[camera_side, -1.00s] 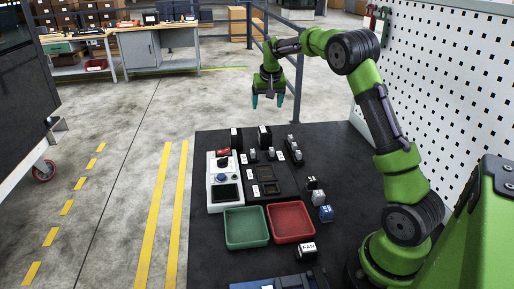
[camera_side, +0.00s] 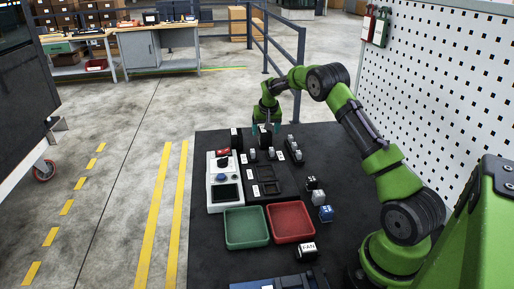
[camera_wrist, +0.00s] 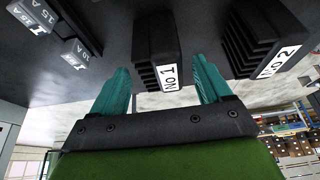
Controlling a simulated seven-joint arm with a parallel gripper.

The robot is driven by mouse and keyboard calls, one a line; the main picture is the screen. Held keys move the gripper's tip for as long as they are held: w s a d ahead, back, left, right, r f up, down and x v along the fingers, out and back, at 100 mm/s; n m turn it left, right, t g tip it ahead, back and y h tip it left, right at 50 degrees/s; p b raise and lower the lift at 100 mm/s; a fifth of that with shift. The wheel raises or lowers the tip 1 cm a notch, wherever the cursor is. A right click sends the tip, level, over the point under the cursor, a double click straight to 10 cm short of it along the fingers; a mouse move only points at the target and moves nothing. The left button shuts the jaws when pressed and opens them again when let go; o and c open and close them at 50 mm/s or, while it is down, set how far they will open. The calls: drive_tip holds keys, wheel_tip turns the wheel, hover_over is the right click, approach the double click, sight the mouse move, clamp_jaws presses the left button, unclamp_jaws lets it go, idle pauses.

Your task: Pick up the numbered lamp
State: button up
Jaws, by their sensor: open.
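A black finned block with a white "No 1" label (camera_wrist: 158,45) shows in the wrist view, just ahead of and between my fingertips. A similar black block labelled "No 2" (camera_wrist: 268,38) is to its right there. In the side view the No 1 block (camera_side: 265,139) stands at the far end of the dark table, and the No 2 block (camera_side: 236,139) stands to its left. My gripper (camera_side: 266,128) is open, with teal fingers on either side of the No 1 block. In the wrist view my gripper (camera_wrist: 160,75) appears empty; finger contact cannot be told.
Small grey pieces marked 15 A and 10 A (camera_wrist: 73,47) lie near the No 1 block. A black slotted panel (camera_side: 281,180), a white control box (camera_side: 212,200), a green tray (camera_side: 262,241) and a red tray (camera_side: 309,233) are nearer. A perforated wall (camera_side: 450,80) stands at right.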

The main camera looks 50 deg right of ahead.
drive_tip(key=shift+x, duration=0.85)
drive_tip(key=shift+a, duration=0.1)
drive_tip(key=shift+c, duration=0.4)
drive_tip(key=shift+r, duration=0.1)
drive_tip(key=c, duration=1.2)
drive_tip(key=shift+r, duration=0.1)
wheel_tip(320, 180, up, 14)
drive_tip(key=shift+f, duration=0.15)
